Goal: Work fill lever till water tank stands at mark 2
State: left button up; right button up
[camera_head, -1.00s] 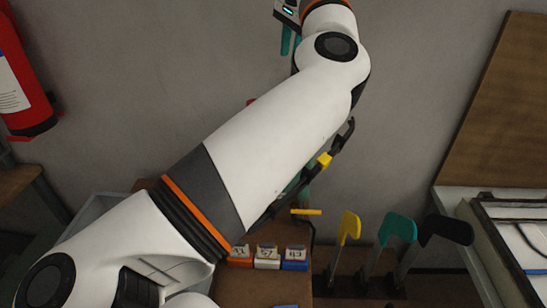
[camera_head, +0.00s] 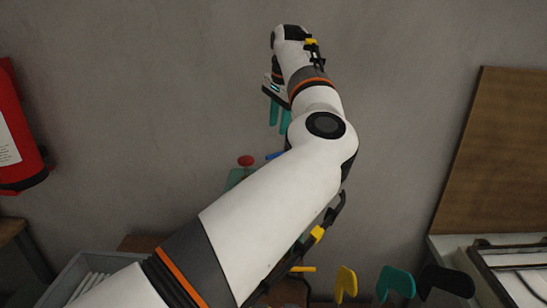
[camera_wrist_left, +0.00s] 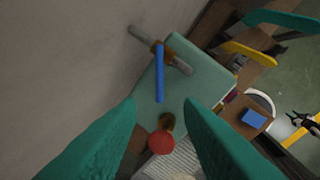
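My left gripper (camera_head: 279,125) has two teal fingers, apart with nothing between them, high in front of the wall in the head view. In the left wrist view the open fingers (camera_wrist_left: 160,101) frame a pale green box-like body (camera_wrist_left: 195,75). A blue bar-shaped lever (camera_wrist_left: 159,72) sits on a grey pipe with a brass fitting (camera_wrist_left: 157,47). A red ball knob (camera_wrist_left: 161,142) on a brass stem lies between the fingers, apparently untouched. In the head view the red knob (camera_head: 245,160) and green body (camera_head: 234,178) show beyond my arm. No level mark is readable. My right gripper is out of view.
A fire extinguisher (camera_head: 14,130) hangs at the left. A grey bin (camera_head: 75,275) stands lower left. Yellow (camera_head: 346,284), teal (camera_head: 396,284) and black paddle shapes stand lower right. A brown board (camera_head: 490,150) leans at the right. The wall is close behind the green body.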

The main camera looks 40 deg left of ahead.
pick_arm(q)
jog(key=f, duration=0.2)
jog(key=a+f+p, duration=0.1)
jog(key=f, duration=0.2)
jog(key=f+p, duration=0.1)
jog(key=f, duration=0.2)
jog(key=shift+w+a+f, duration=0.2)
jog(key=shift+a+f, duration=0.05)
jog(key=shift+a, duration=0.05)
grip_shut()
